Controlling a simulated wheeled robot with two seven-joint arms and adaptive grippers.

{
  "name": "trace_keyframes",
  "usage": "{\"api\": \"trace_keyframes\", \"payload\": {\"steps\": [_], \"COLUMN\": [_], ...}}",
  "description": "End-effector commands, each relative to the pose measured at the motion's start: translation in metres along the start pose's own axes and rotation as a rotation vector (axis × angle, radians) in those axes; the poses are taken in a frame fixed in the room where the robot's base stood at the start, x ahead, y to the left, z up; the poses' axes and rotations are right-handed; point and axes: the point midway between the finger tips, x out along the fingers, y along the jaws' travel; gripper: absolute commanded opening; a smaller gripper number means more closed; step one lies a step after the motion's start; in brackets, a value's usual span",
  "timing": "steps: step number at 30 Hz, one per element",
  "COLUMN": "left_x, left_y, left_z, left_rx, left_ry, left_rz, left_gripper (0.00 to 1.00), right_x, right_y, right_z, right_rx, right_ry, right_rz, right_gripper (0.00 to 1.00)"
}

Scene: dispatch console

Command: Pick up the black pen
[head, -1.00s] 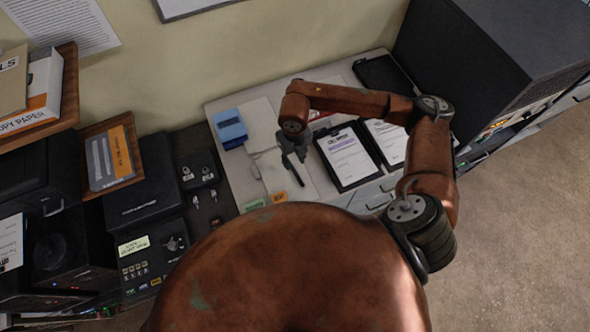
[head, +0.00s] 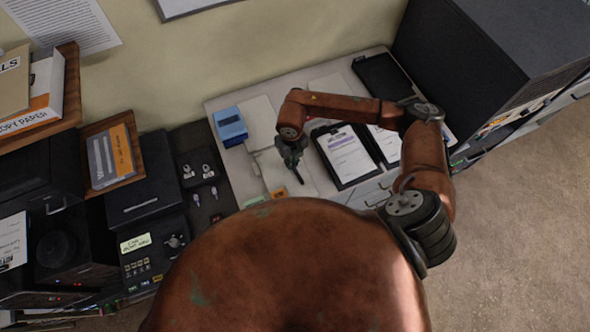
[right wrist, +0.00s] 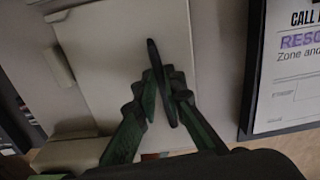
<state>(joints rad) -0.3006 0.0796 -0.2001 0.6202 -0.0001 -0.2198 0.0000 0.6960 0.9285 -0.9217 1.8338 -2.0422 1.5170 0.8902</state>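The black pen (right wrist: 157,75) shows in the right wrist view as a slim dark stick between the two green-lit fingers of my right gripper (right wrist: 162,95). Both fingers lie against its sides, and its far end sticks out past the fingertips. In the head view my right gripper (head: 291,152) is over the desk, and the pen (head: 297,173) slants down from it. How high the pen is above the desk is hard to tell. My left gripper is not in view.
A clipboard (head: 346,155) with a sheet lies right of my gripper, with another beside it. A pale folder or pad (head: 258,115) lies behind, and a blue box (head: 230,127) stands left. A large black cabinet (head: 495,50) stands at right. Black console units (head: 140,205) fill the left.

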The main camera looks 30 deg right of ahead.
Motion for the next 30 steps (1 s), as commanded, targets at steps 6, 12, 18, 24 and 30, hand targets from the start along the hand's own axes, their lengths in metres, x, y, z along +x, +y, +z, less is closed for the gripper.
{"api": "trace_keyframes", "payload": {"steps": [6, 12, 18, 24, 30], "left_x": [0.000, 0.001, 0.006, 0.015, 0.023], "left_y": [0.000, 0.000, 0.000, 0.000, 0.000], "left_z": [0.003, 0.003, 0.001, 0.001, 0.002], "left_rx": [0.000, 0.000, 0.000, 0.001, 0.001], "left_ry": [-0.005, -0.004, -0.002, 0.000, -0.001], "left_rz": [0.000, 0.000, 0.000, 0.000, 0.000], "left_gripper": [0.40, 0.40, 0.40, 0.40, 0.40], "right_x": [0.000, -0.001, -0.014, -0.047, -0.093], "right_y": [0.000, 0.000, 0.000, 0.015, 0.049], "right_z": [0.000, 0.000, 0.001, -0.005, -0.022], "right_rx": [0.000, 0.000, -0.001, -0.007, -0.009], "right_ry": [0.000, 0.000, -0.002, -0.004, -0.006], "right_rz": [0.000, 0.000, 0.000, 0.004, 0.003], "right_gripper": [0.00, 0.00, 0.00, 0.00, 0.00]}}
